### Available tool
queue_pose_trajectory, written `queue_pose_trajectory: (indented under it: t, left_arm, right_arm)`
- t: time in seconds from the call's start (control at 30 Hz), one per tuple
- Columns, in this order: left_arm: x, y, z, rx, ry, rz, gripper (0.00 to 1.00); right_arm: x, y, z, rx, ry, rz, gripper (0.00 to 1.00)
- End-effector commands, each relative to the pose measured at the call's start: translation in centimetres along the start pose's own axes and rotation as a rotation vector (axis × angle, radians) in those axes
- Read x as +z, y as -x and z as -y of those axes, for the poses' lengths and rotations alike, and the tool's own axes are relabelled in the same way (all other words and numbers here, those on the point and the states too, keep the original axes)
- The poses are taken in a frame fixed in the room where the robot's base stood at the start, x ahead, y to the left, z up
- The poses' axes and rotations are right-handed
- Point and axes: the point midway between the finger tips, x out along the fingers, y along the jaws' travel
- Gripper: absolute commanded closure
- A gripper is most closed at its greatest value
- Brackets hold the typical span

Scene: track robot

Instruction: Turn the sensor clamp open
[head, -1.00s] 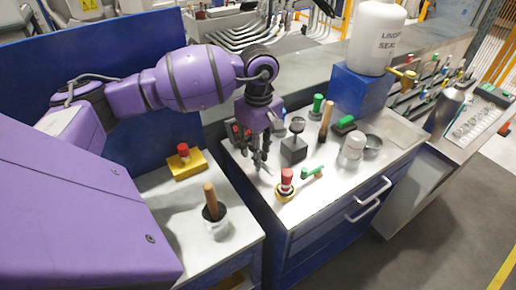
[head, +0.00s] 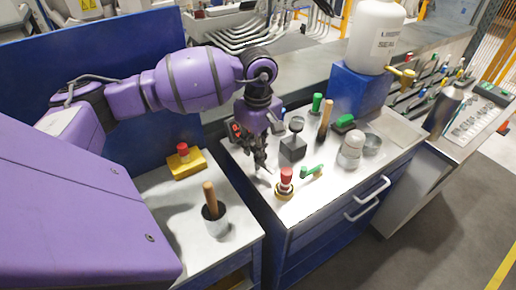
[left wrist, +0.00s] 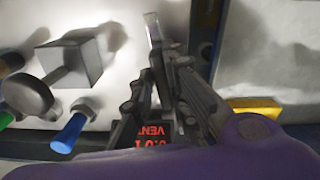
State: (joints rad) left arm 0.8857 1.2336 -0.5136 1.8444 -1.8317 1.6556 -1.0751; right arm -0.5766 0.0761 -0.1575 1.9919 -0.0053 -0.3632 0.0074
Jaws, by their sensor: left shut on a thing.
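My left gripper (head: 261,163) points down over the front left part of the metal bench top. Its dark fingers are closed together in the left wrist view (left wrist: 166,55). A slim pale piece (left wrist: 152,27) shows at the fingertips, and the fingers are shut on it. I cannot tell whether this piece is the sensor clamp's lever, since the fingers hide its base. A dark unit with red lettering (left wrist: 152,138) lies below the fingers in the left wrist view, partly covered. My right gripper is not in view.
Right of the gripper are a dark knob on a square block (head: 293,148), a red-topped piece (head: 285,183), a green-handled piece (head: 312,171) and a glass jar (head: 351,151). A yellow box with a red button (head: 187,163) and a wood-handled pot (head: 215,220) stand left.

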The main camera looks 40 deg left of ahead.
Motion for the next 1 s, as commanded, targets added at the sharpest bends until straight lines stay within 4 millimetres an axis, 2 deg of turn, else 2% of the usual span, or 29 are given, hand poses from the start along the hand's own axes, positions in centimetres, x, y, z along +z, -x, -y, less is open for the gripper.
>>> queue_pose_trajectory:
  t: [0.27,1.0]
  left_arm:
    - [-0.09,-0.01,0.0,0.0,0.159,-0.001,1.0]
    - [-0.24,0.13,0.06,0.002,0.855,0.0,1.0]
  right_arm:
    - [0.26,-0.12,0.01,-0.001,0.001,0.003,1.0]
    - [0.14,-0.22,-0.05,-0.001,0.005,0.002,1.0]
